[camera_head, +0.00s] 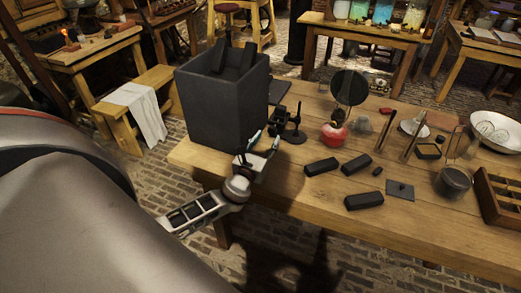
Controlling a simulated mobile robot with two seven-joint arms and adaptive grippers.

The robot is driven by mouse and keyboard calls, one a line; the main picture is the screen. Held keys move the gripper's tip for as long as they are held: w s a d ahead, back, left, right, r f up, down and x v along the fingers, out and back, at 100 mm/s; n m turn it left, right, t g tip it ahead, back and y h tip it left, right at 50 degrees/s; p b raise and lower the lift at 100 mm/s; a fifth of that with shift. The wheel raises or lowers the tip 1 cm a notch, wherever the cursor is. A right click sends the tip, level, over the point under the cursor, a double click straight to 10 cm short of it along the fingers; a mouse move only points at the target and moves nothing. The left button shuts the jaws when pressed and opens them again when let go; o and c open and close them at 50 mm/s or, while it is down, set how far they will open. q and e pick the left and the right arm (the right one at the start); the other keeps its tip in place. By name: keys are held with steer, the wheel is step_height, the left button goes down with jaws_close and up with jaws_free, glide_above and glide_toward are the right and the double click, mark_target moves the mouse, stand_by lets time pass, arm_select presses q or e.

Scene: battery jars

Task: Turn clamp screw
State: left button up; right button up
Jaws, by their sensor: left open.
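My left gripper (262,150) reaches in from the left over the near left corner of the wooden table. It is open and empty, its fingers pointing up and right beside the dark box. A small black clamp-like fixture (293,131) with an upright post and round base stands just beyond and right of the fingertips. It looks apart from them, but depth is hard to judge. The clamp screw itself is too small to make out surely. My right gripper is out of view.
A tall black open box (222,108) stands close by the left gripper. Several black blocks (321,166) lie on the table (290,190). A red round object (334,135), a dark disc (349,88), a metal can (453,182) and a white bowl (496,131) stand farther right.

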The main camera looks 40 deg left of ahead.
arm_select(q)
steer(key=v, duration=0.6)
steer(key=shift+s, duration=0.1)
stand_by(0.3)
steer(key=shift+s+r+n+y, duration=0.1)
steer(key=shift+s+n+y, duration=0.4)
steer(key=shift+n, duration=0.4)
steer(key=s+n, duration=0.1)
steer(key=n, duration=0.1)
steer(key=s+n+g+y, duration=0.1)
steer(key=n, duration=0.1)
steer(key=s+n+g+y, duration=0.1)
steer(key=s+n, duration=0.1)
steer(key=n, duration=0.1)
steer(key=shift+a+r, duration=0.2)
steer(key=shift+a, duration=0.2)
steer(key=s+d+f+n+g+h, duration=0.15)
steer(key=s+n+g, duration=0.25)
steer(key=s+n, duration=0.5)
steer(key=s+d+f+n+g+h, duration=0.1)
steer(key=s+d+f+n+g, duration=0.2)
steer(key=s+n, duration=0.55)
steer(key=d+f+n+t+h, duration=0.2)
steer(key=d+f+h, duration=0.5)
steer(key=d+f, duration=0.6)
steer(key=shift+w+d+n, duration=0.25)
steer(key=shift+d+n, duration=0.1)
steer(key=shift+d, duration=1.25)
